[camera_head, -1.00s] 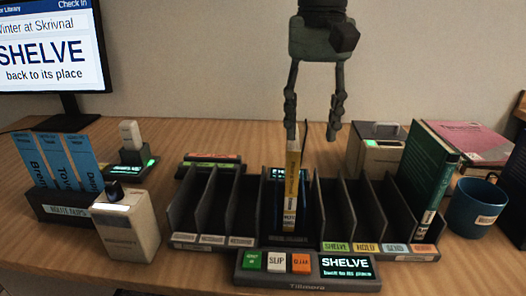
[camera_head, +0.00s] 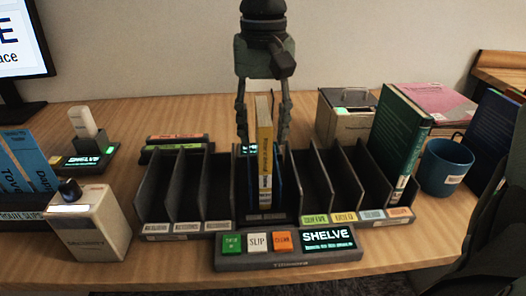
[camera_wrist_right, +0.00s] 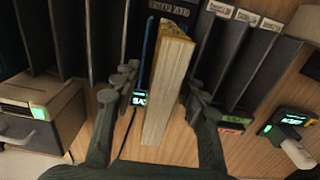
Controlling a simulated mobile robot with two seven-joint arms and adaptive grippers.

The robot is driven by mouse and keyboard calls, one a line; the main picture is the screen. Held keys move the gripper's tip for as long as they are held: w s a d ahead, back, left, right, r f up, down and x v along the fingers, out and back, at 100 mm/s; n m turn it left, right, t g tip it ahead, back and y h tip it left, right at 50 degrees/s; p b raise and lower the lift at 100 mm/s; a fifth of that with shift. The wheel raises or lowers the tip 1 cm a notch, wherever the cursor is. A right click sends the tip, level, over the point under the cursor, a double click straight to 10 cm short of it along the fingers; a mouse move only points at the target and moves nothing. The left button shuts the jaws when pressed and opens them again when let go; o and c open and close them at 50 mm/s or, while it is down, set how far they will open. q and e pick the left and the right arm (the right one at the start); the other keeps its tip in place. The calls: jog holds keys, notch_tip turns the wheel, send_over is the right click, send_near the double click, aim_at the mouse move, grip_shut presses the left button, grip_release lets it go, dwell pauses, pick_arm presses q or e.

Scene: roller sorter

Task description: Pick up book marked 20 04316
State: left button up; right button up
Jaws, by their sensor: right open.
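A book with a yellow spine (camera_head: 264,160) stands upright in the middle slot of the dark sorter (camera_head: 265,217). Its spine label is too small to read. My right gripper (camera_head: 264,135) comes down from above with one finger on each side of the book's upper part. It is open, with gaps between the fingers and the book. In the right wrist view the book's pale page edges (camera_wrist_right: 165,90) lie between the open fingers of the right gripper (camera_wrist_right: 158,85). My left gripper is not in view.
A green book (camera_head: 400,130) leans in the sorter's right slots, beside a blue mug (camera_head: 446,168). A console (camera_head: 288,248) with buttons and a SHELVE display stands in front. A beige box (camera_head: 343,117) is behind. A white printer-like device (camera_head: 92,232) stands left.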

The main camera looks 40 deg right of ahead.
grip_shut()
dwell(0.5)
